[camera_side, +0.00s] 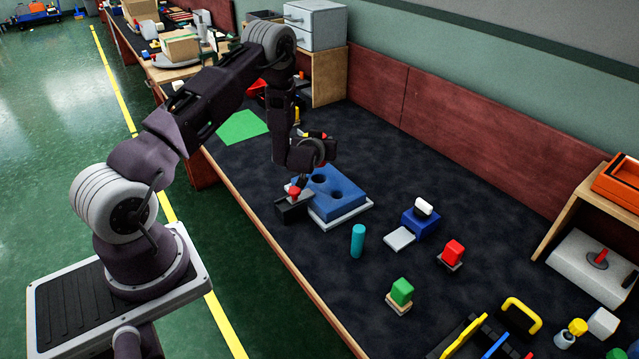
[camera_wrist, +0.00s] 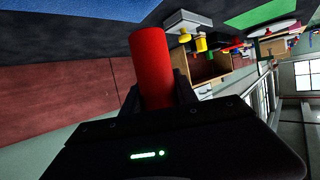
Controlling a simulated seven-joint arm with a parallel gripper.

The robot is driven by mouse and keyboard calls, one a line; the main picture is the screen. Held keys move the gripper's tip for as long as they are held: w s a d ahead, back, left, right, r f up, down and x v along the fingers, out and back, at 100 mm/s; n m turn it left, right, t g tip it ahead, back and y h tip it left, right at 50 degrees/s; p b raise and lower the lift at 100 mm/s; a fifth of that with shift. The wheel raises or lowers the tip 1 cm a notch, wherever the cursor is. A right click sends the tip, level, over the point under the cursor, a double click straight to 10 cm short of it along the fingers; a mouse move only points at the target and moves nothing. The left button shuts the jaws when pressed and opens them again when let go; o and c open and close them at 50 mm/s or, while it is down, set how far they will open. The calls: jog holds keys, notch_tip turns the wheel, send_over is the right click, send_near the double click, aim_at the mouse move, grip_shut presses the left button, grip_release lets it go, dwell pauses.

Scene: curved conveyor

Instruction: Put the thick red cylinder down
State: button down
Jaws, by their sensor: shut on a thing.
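The thick red cylinder (camera_wrist: 150,60) is held between the dark fingers of my gripper (camera_wrist: 160,95) in the wrist view, and its free end sticks out past them.
A teal cylinder (camera_side: 358,241) stands right of the block. A blue block with a white piece (camera_side: 421,216), a red block (camera_side: 453,253) and a green block (camera_side: 401,291) are farther right. A green mat (camera_side: 242,126) lies to the left.

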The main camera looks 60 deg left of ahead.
notch_tip(320, 180, down, 9)
jog(key=shift+r, duration=0.2)
jog(key=shift+f, duration=0.2)
jog(key=c, duration=0.9)
grip_release()
jog(key=shift+f, duration=0.15)
jog(key=shift+c, duration=0.2)
jog(key=shift+d, duration=0.1)
